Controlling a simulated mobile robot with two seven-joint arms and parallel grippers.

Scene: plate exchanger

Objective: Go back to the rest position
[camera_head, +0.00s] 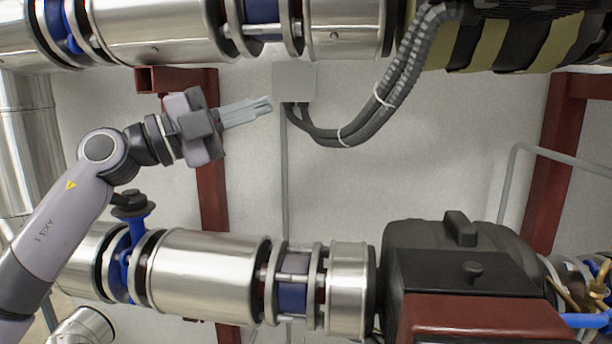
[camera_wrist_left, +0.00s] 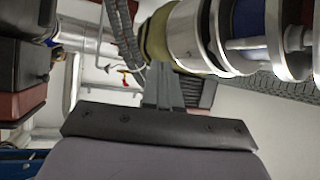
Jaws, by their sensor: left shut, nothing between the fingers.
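My left gripper (camera_head: 247,112) is raised in the gap between the upper and lower pipe runs. Its two grey fingers lie together and point right, toward a grey wall box (camera_head: 294,81), with nothing held between them. In the left wrist view the shut fingers (camera_wrist_left: 163,90) also show, in front of a pipe and a dark ribbed part. My right gripper is in neither view.
A shiny upper pipe (camera_head: 155,30) runs above my gripper. A lower pipe (camera_head: 208,273) with a blue-handled valve (camera_head: 135,225) is below. Dark hoses (camera_head: 395,85) hang right of the fingers. A black and red machine (camera_head: 470,280) stands lower right. Open space lies before the white wall.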

